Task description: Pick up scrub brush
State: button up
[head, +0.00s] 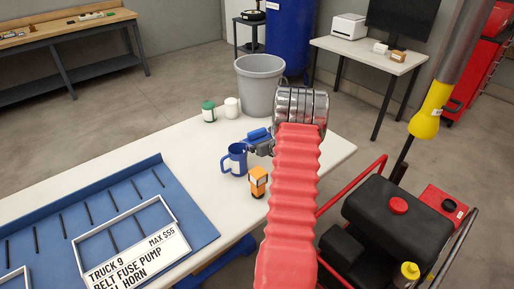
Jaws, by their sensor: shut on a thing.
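My gripper (262,147) is a small grey shape beside the metal rings at the end of my red ribbed arm, over the white table. It is shut on a small blue thing (257,134), which appears to be the scrub brush. Its bristles cannot be made out. The arm and its metal rings hide part of the table to the right of the gripper. No other brush shows.
A blue mug (237,160) and an orange-and-black item (258,183) stand close below the gripper. A green-lidded jar (209,112) and a white jar (231,108) stand further back. A grey bin (260,84) is behind the table (190,150). A blue tray (195,222) lies at left.

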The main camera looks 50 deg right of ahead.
aim_at(257, 130)
notch_tip(257, 130, up, 12)
jog(key=shift+r, duration=0.15)
dwell(0.7)
